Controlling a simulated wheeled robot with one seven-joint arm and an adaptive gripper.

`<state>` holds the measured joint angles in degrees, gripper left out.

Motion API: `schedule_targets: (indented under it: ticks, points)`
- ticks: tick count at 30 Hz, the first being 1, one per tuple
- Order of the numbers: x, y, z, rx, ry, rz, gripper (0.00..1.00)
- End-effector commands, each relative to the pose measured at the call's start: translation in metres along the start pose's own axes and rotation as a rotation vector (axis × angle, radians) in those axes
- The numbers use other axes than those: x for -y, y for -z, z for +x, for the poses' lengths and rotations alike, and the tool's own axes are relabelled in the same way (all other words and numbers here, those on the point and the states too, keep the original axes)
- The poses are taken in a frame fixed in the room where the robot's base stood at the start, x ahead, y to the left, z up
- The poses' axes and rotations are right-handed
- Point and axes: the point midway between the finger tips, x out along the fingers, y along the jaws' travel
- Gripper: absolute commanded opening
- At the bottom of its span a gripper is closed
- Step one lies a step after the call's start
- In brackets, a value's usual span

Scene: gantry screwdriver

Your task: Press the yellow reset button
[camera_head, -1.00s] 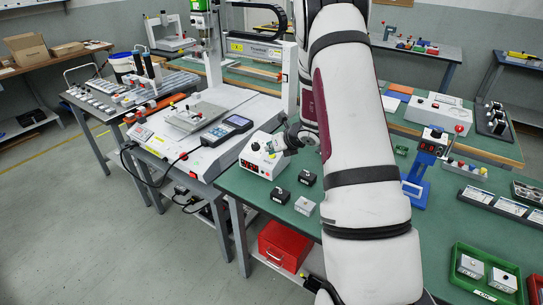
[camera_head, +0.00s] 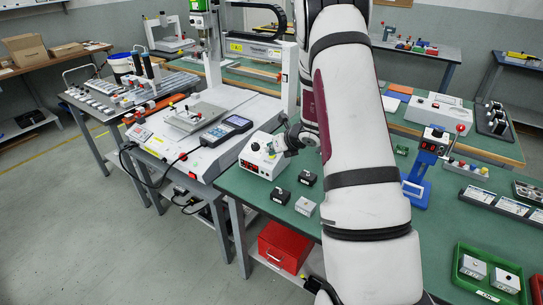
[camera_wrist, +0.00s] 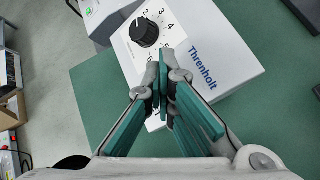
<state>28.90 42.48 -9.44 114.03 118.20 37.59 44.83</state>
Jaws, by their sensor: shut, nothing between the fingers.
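A white control box (camera_head: 262,158) with a red lit display stands on the green bench beside the gantry machine. In the wrist view the white box (camera_wrist: 218,62) shows a black numbered knob (camera_wrist: 145,30) and the name Threnholt. My gripper (camera_wrist: 164,62) is shut and empty, with its teal fingertips over the box just below the knob. My gripper also shows at the box in the head view (camera_head: 277,150). I cannot tell whether the tips touch the box. No yellow button is clear on the box; my fingers hide part of its face.
Two black blocks (camera_head: 281,196) and a light grey block (camera_head: 305,206) sit at the front of the bench. The gantry machine (camera_head: 225,110) stands to the left with a handheld pendant (camera_head: 227,130). A blue stand (camera_head: 417,185) is to the right.

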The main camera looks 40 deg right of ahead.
Motion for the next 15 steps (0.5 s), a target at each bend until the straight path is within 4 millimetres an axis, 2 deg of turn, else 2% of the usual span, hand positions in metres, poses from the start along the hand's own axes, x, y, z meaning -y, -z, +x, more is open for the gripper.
schedule_targets:
  ticks: [15]
  points:
    - [-0.009, -0.007, -0.011, -0.001, 0.0, 0.0, 0.0]
